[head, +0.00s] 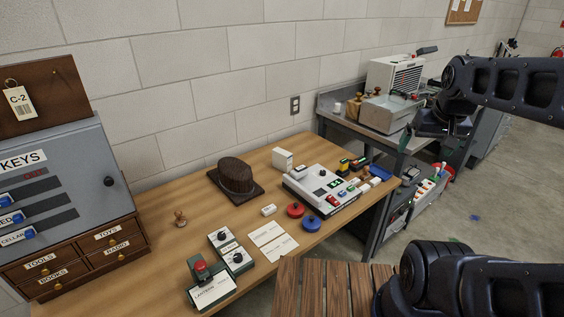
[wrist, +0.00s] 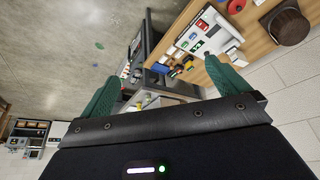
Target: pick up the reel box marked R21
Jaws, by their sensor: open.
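I cannot read the mark R21 anywhere in these views. A small white box (head: 282,159) stands on the wooden table by the wall, behind the white control panel; its marking is too small to read, so I cannot tell if it is the reel box. My gripper (head: 424,136) hangs in the air at the right, over the grey bench's side and well away from that box. In the wrist view my gripper (wrist: 165,92) shows two green fingers spread wide with nothing between them.
The wooden table (head: 165,252) holds a control panel (head: 318,197), a brown hat (head: 236,176), red and blue discs, cards and switch boxes. A grey key cabinet (head: 70,185) stands left. A grey bench (head: 345,122) with machines is behind. A slatted wooden surface (head: 325,290) is in front.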

